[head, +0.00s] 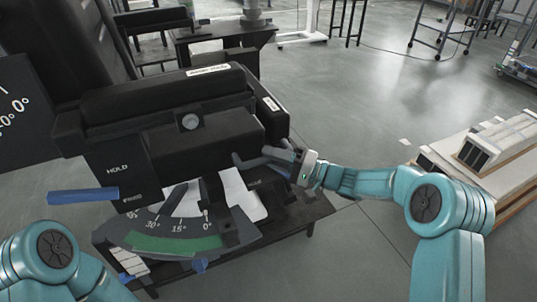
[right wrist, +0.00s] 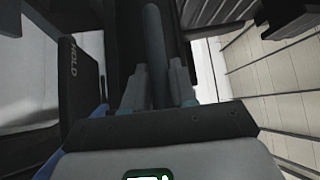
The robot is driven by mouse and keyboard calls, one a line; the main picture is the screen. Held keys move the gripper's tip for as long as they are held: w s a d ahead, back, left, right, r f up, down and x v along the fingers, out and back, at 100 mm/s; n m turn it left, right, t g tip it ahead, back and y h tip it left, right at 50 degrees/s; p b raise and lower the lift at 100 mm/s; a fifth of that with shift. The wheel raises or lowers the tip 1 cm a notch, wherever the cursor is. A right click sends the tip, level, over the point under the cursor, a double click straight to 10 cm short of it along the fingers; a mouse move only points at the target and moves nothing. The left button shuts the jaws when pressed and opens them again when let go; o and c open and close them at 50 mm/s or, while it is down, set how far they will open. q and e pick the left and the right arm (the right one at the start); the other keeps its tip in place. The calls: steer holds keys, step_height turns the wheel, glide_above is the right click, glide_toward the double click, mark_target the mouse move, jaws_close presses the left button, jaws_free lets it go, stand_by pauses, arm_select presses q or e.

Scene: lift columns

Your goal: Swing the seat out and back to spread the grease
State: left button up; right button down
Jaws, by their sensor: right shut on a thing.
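A black machine (head: 165,135) stands on the left, with a long dark padded block (head: 165,95) on top that looks like the seat. Below it is a curved angle scale (head: 135,240) with a green band, marked 0° to 45°. A dark block stands at its 0° end. My right gripper (head: 292,163) is at the machine's right side, shut on a dark grey bar (head: 258,160). In the right wrist view the bar (right wrist: 155,45) runs away between my fingers (right wrist: 157,90). My left arm shows at the lower left; its gripper is out of view. No grease can be made out.
A blue bar (head: 83,196) sticks out left of the HOLD panel (head: 118,168). White sheets (head: 240,195) lie beneath the machine. A wooden pallet with pale boxes (head: 490,145) is at the right. The grey floor between is clear.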

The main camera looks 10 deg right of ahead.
steer(key=shift+w+d+r, duration=0.2)
steer(key=shift+w+d, duration=0.05)
steer(key=shift+d, duration=0.05)
steer(key=c, duration=1.1)
jaws_free()
steer(key=shift+o, duration=0.4)
steer(key=shift+w+f, duration=0.1)
steer(key=shift+f, duration=0.05)
steer(key=shift+s, duration=0.2)
steer(key=p+v, duration=0.2)
steer(key=v, duration=1.4)
